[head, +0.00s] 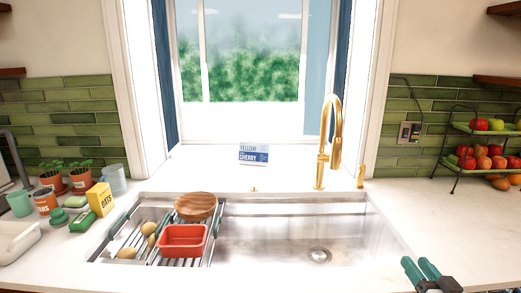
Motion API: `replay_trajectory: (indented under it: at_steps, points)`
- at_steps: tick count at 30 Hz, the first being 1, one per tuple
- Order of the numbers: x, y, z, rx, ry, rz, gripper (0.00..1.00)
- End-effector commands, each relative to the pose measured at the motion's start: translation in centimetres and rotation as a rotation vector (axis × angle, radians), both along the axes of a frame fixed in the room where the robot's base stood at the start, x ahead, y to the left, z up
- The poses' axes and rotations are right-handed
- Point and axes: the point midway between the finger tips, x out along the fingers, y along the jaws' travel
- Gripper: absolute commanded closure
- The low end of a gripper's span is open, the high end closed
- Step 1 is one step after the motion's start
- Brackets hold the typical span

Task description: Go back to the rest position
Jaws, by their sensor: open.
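My gripper (421,268) shows at the bottom right of the head view, over the counter by the sink's right front corner. Its two green-tipped fingers are apart, and nothing shows between them. The rest of my arm is mostly outside the picture.
The steel sink (290,235) has a rack on its left with a red tub (183,241), a wooden bowl (196,206) and several yellowish items. A gold faucet (323,160) stands behind it. The left counter is crowded; a fruit stand (485,152) is at right. The right counter (450,220) is mostly clear.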

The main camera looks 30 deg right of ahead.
Motion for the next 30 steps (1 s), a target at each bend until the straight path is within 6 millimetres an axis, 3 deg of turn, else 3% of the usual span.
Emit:
replay_trajectory:
  at_steps: [11, 17, 20, 23, 25, 27, 30]
  points:
    - [2.4, 5.1, -3.7, 0.056, 0.166, 0.139, 0.58]
    - [3.4, 9.9, -7.3, 0.109, 0.334, 0.256, 0.58]
    - [3.3, 13.2, -9.8, 0.141, 0.458, 0.328, 0.58]
    - [2.2, 17.7, -13.0, 0.181, 0.64, 0.414, 0.58]
    - [0.4, 21.2, -15.5, 0.21, 0.806, 0.474, 0.58]
    - [-2.3, 24.4, -17.7, 0.233, 0.985, 0.514, 0.58]
    - [-6.3, 27.3, -19.5, 0.249, 1.207, 0.532, 0.58]
